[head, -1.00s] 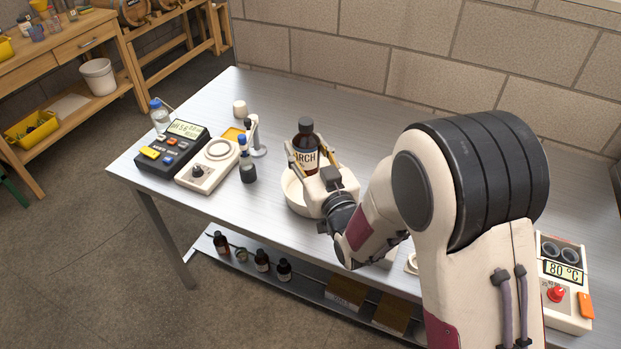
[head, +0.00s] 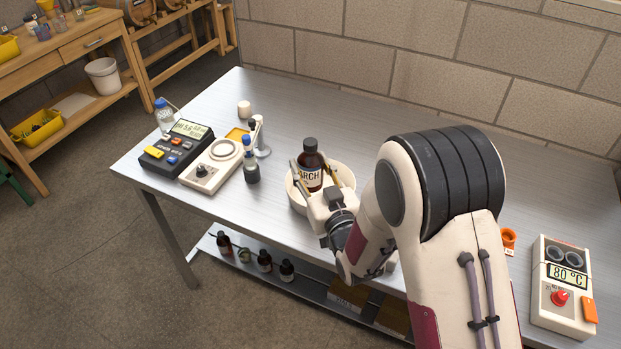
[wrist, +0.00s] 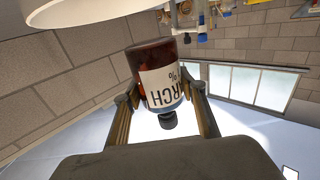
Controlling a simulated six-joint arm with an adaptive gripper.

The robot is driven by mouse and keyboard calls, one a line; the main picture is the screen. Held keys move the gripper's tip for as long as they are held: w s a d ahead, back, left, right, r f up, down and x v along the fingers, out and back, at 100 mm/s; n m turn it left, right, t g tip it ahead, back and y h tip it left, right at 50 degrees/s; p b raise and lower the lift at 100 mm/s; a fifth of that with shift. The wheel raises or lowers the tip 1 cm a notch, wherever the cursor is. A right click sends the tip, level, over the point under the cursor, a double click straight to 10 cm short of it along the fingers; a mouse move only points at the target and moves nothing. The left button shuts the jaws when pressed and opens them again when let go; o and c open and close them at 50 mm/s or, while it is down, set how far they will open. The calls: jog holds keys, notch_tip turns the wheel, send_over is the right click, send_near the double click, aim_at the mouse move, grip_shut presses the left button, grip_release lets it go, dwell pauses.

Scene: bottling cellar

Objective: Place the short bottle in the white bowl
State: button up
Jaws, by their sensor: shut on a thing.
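The short bottle (head: 309,162) is brown glass with a black cap and a white label reading "ARCH". It stands upright in the head view, its lower part against the inside of the white bowl (head: 295,203) as seen from above. My gripper (head: 313,172) is shut on the bottle, one finger on each side. In the wrist view the bottle (wrist: 152,62) shows upside down between the fingers (wrist: 166,110). A white curved rim shows at the wrist view's upper left. I cannot tell whether the bottle's base touches the bowl.
A temperature unit (head: 562,287) and an orange ring (head: 508,238) are at right. Table behind the bowl is clear.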

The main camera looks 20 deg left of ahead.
aim_at(315, 188)
jog(key=shift+f, duration=2)
jog(key=shift+f, duration=0.3)
jog(key=o, duration=1.5)
jog(key=shift+r, duration=0.2)
jog(key=shift+s+d, duration=0.15)
jog(key=v, duration=1.1)
jog(key=shift+s+d, duration=0.2)
jog(key=shift+r, duration=0.1)
